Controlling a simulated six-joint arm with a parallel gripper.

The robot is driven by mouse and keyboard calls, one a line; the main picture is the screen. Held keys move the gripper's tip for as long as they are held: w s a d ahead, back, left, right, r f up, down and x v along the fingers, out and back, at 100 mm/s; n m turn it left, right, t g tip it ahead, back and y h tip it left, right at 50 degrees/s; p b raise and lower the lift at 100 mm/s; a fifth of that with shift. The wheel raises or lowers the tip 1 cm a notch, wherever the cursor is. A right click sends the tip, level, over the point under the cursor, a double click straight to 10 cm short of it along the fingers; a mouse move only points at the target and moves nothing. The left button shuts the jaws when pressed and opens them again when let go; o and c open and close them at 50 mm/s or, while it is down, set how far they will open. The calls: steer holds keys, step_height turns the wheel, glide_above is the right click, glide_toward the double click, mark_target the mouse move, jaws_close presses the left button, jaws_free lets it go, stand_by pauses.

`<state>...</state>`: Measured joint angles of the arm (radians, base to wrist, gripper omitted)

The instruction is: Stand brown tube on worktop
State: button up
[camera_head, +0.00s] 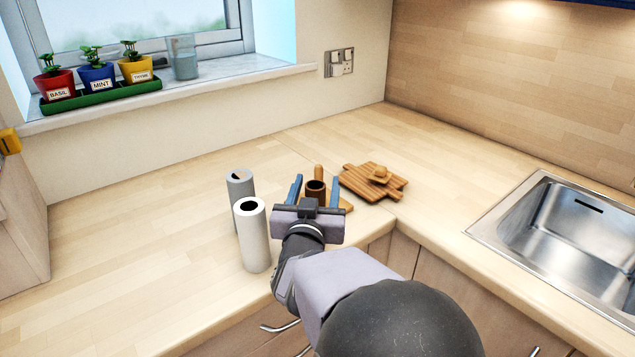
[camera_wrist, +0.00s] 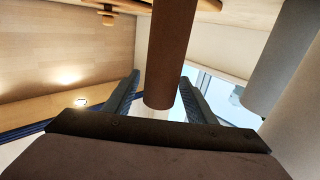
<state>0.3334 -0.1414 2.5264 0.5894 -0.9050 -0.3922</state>
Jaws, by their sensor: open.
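The brown tube (camera_head: 316,194) appears upright near the worktop's (camera_head: 130,235) inner corner, its round open top showing in the head view. My gripper (camera_head: 316,182) is open, with a blue finger on each side of the tube. In the wrist view the brown tube (camera_wrist: 172,55) rises between the spread fingers of my gripper (camera_wrist: 160,80), with gaps visible beside it. The tube's base is hidden by my gripper in the head view and out of frame in the wrist view, so I cannot tell what it rests on.
A white tube (camera_head: 256,240) and a grey tube (camera_head: 240,184) stand close left of my gripper. A wooden board with a small knob-like piece (camera_head: 372,182) lies to the right. A sink (camera_head: 575,235) is further right. The left worktop is clear.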

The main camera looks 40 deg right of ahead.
steer(key=shift+b+v, duration=0.45)
steer(key=shift+v, duration=0.4)
